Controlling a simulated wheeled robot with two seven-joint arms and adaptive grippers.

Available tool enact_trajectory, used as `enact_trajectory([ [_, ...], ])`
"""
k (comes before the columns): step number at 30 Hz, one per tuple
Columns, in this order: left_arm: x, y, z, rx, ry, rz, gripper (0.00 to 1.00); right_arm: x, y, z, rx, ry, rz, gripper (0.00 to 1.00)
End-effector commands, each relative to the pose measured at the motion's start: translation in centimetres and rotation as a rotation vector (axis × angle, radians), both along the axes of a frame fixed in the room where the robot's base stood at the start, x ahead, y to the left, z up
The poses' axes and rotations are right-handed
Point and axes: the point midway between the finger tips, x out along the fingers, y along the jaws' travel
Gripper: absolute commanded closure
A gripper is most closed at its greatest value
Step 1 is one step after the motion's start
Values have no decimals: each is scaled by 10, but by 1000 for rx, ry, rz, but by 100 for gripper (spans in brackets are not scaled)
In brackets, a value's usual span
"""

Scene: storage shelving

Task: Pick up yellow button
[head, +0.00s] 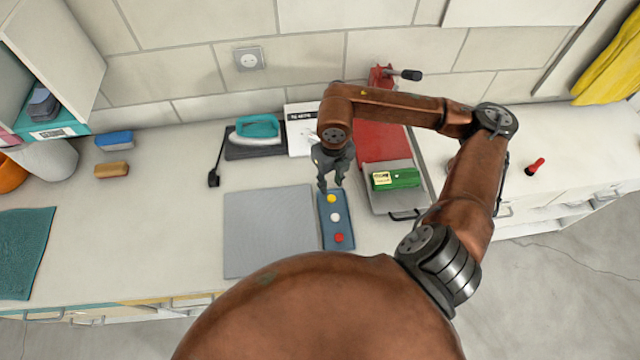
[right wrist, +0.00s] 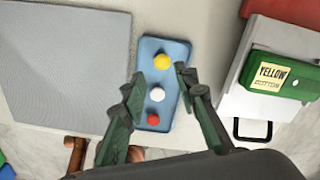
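A yellow button (head: 331,199) sits at the far end of a blue tray (head: 327,230), in line with a white button (head: 335,217) and a red button (head: 339,238). The yellow button also shows in the right wrist view (right wrist: 162,62), beyond my fingertips. My right gripper (head: 331,186) is open and hangs just over the yellow end of the tray. In the right wrist view its fingers (right wrist: 158,80) stand apart on either side of the tray, with nothing between them gripped. My left gripper is not in view.
A grey mat (head: 265,230) lies left of the tray. Right of it are a green box labelled yellow (head: 396,179) on a pale tray with a black handle, and a red panel (head: 380,140). A teal iron (head: 257,129) stands behind.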

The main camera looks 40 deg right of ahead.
Motion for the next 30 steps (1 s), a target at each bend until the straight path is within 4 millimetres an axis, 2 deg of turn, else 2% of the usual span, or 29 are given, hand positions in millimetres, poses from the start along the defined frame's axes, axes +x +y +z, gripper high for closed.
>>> enact_trajectory([
  [3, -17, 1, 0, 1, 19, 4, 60, 0, -2, -12, -7, 3, -1, 72],
  [8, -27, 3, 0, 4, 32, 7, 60, -2, -2, -28, -5, 3, -2, 72],
  [11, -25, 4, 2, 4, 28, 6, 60, -4, -2, -40, -4, 4, -1, 72],
  [18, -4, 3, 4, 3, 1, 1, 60, -6, -1, -72, -2, 2, 0, 72],
  [26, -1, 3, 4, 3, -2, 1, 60, -5, -1, -76, -3, 0, 0, 72],
  [30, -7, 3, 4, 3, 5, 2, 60, -5, -1, -76, -3, 0, 0, 80],
])
